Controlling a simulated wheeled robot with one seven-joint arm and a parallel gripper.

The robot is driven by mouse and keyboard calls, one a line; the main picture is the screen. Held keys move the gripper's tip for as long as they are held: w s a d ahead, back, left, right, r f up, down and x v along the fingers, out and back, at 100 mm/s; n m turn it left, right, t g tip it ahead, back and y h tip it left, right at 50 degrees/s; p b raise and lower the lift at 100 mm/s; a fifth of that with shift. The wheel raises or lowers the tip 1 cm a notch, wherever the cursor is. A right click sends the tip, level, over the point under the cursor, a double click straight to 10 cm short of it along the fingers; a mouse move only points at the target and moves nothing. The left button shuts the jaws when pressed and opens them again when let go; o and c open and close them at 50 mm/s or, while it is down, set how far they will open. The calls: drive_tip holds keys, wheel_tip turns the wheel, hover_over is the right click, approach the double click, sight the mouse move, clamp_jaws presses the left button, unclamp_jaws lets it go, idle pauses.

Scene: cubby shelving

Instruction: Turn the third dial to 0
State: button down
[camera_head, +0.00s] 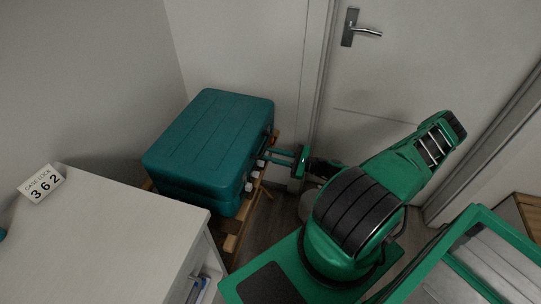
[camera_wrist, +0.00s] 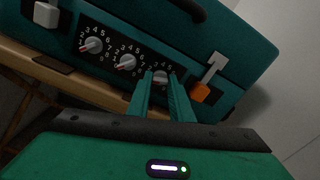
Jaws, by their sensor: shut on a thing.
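A teal case (camera_head: 212,138) lies on a wooden rack in the head view. Its front panel in the wrist view carries three round number dials in a row. The first dial (camera_wrist: 91,46) and the second dial (camera_wrist: 126,63) have red marks on their knobs. The third dial (camera_wrist: 160,77) sits between the fingertips of my gripper (camera_wrist: 160,80), which is shut on it. The fingers hide much of its number ring, so its setting cannot be read. In the head view my gripper (camera_head: 282,156) reaches the case's front side.
A latch with an orange part (camera_wrist: 203,92) is right of the dials, and a grey latch (camera_wrist: 46,14) is left. A white cabinet (camera_head: 105,235) holds a card (camera_head: 42,185) reading "CASE LOCK 362". A door with a handle (camera_head: 362,30) stands behind.

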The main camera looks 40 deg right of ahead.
drive_tip(key=n, duration=0.4)
drive_tip(key=shift+d+f+n, duration=0.1)
drive_tip(key=shift+d+n, duration=0.05)
drive_tip(key=shift+n, duration=0.25)
idle(0.4)
drive_tip(key=c, duration=1.6)
unclamp_jaws()
drive_tip(key=v, duration=1)
drive_tip(key=shift+s+d, duration=0.2)
drive_tip(key=shift+s, duration=0.1)
